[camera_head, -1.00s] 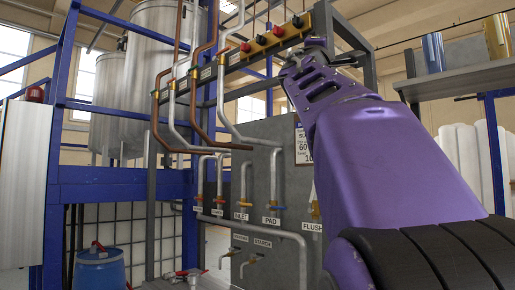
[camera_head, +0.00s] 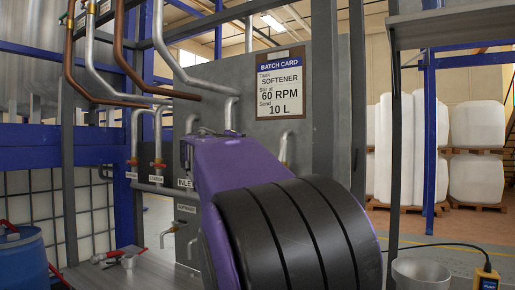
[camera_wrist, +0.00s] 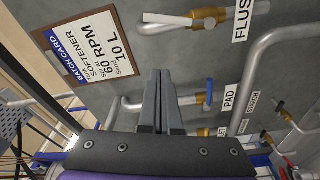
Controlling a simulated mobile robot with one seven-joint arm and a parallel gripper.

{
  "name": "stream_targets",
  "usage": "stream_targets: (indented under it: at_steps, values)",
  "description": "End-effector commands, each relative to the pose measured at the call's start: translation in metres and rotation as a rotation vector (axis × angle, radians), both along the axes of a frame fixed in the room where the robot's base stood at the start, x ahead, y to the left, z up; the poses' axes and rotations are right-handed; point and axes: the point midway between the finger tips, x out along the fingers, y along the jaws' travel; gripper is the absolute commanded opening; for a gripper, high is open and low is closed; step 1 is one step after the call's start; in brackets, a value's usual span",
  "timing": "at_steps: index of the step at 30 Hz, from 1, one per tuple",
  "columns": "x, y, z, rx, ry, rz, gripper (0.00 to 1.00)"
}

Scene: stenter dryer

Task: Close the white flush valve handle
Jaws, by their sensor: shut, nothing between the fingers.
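In the wrist view the flush valve has a brass body (camera_wrist: 207,17) on a grey panel (camera_wrist: 120,60), beside a label (camera_wrist: 243,20) whose visible letters read FLUS. Its white handle (camera_wrist: 165,20) points left in the picture, in line with the valve body. My gripper (camera_wrist: 160,75) is shut and empty, its fingertips below the white handle in the picture and apart from it. In the head view my purple arm hides the flush valve, its label and my gripper.
The PAD valve with a blue handle (camera_wrist: 209,95) lies right of my fingers. A batch card (camera_head: 280,86) hangs on the panel. Pipes (camera_head: 125,75) run along the upper left. A blue drum (camera_head: 22,258) stands at the lower left, a grey cup (camera_head: 421,272) at the lower right.

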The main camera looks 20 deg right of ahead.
Motion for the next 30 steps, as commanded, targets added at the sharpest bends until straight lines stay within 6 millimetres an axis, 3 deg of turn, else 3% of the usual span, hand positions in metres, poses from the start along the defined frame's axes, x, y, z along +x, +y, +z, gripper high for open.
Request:
stream_targets:
  at_steps: [17, 24, 30]
  values:
    - [0.071, -0.072, 0.008, -0.004, 0.000, -0.003, 0.00]
    - [0.045, -0.080, -0.003, -0.002, -0.002, 0.000, 0.00]
    - [0.036, -0.084, -0.006, 0.000, -0.002, 0.002, 0.00]
